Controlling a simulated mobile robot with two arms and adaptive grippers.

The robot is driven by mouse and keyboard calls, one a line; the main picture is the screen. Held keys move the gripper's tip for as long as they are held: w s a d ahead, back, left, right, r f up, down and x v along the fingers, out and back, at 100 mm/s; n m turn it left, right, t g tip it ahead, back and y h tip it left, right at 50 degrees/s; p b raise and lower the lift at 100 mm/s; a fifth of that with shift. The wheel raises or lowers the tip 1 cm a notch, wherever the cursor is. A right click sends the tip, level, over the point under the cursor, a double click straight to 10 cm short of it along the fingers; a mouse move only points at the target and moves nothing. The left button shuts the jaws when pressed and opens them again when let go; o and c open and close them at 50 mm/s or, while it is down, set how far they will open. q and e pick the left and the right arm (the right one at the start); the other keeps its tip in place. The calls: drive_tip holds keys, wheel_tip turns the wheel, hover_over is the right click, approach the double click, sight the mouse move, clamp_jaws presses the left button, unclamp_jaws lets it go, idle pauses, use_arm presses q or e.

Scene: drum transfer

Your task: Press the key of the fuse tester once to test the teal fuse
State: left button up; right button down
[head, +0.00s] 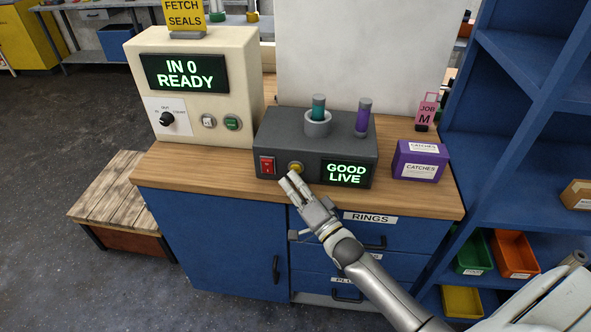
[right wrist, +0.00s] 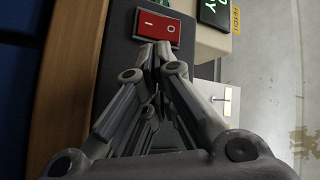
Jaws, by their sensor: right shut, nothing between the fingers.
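The fuse tester (head: 285,130) is a dark grey box on the wooden bench top. A teal fuse (head: 318,108) stands upright in the round socket (head: 317,126) on its top. A purple fuse (head: 363,117) stands upright to the right of it. The front has a red rocker switch (head: 267,165), a yellowish round key (head: 295,167) and a display (head: 345,173) reading GOOD LIVE. My right gripper (head: 288,181) is shut and empty, its tips just in front of and below the key. The right wrist view shows the shut fingers (right wrist: 155,45) by the red switch (right wrist: 158,28); the key is hidden there. My left gripper is out of view.
A cream machine (head: 215,80) reading IN 0 READY stands left of the tester. A purple CATCHES box (head: 420,162) and a pink JOB M tag (head: 426,112) are on the right. Blue shelving (head: 510,90) bounds the right side. Drawers lie below the bench top.

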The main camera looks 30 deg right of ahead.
drive_tip(key=s+a, duration=0.1)
drive_tip(key=s+a+p, duration=0.1)
drive_tip(key=s, duration=0.1)
drive_tip(key=s+a+p, duration=0.1)
drive_tip(key=s, duration=0.1)
drive_tip(key=shift+a, duration=0.15)
drive_tip(key=shift+w, duration=0.1)
idle(0.7)
drive_tip(key=s+d+f+n+g+h, duration=0.1)
drive_tip(key=s+f+n+g, duration=0.35)
drive_tip(key=f, duration=1.15)
drive_tip(key=s+f+n+g+h, duration=0.1)
drive_tip(key=s+f+g, duration=0.55)
drive_tip(key=f, duration=0.95)
drive_tip(key=s+f+n+g, duration=0.2)
drive_tip(key=s+f, duration=0.4)
drive_tip(key=s, duration=0.5)
drive_tip(key=s+f+n+g+h, duration=0.1)
drive_tip(key=s+f, duration=0.4)
drive_tip(key=s, duration=0.7)
drive_tip(key=s+f+n+g, duration=0.3)
drive_tip(key=s+f+g, duration=0.2)
drive_tip(key=s, duration=0.6)
drive_tip(key=shift+s+d+f+n+h, duration=0.25)
drive_tip(key=shift+f+n+h, duration=0.1)
drive_tip(key=shift+f, duration=0.45)
